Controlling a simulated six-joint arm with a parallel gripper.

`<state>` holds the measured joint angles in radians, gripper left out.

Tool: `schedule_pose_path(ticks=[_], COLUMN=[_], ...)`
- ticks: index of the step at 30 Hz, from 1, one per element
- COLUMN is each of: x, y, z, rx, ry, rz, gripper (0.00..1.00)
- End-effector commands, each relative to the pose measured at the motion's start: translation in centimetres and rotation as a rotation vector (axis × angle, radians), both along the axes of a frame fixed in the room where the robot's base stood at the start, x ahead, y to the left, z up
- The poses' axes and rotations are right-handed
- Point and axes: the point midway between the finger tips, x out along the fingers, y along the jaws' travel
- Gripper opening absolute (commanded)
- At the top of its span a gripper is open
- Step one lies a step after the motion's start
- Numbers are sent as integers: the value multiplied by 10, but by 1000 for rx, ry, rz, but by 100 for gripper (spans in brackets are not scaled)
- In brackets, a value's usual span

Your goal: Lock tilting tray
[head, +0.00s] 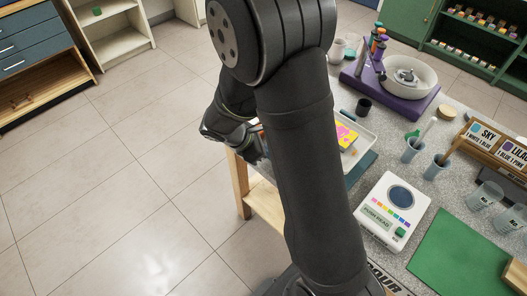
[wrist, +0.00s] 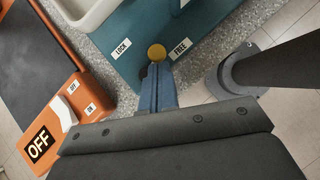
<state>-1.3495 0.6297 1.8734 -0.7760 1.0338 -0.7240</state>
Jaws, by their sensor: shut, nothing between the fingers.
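The tilting tray (head: 366,143) is white, with a yellow and pink sheet on it, and is partly hidden behind my arm in the head view. Its corner (wrist: 88,14) shows at the top of the wrist view. Its teal base (wrist: 130,62) carries a LOCK label (wrist: 122,48) on the left and a FREE label (wrist: 181,48) on the right. A round yellow knob (wrist: 157,52) sits between the labels. My gripper (wrist: 154,72) is shut and empty, its blue fingers just below the knob; I cannot tell whether they touch it.
An orange device (wrist: 58,125) with an OFF plate stands left of my gripper in the wrist view. On the bench are a white panel device (head: 393,212), a green mat (head: 460,255), cups (head: 412,150) and a purple pottery wheel (head: 400,98). The floor to the left is clear.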

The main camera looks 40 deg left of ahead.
Motion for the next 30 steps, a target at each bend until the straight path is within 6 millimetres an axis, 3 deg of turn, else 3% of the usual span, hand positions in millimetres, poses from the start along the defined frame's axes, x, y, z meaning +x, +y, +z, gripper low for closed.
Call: schedule_pose_path(ticks=[30], x=[1], y=[-3], z=[0], rx=[0], ry=[0], rz=[133], gripper=[0])
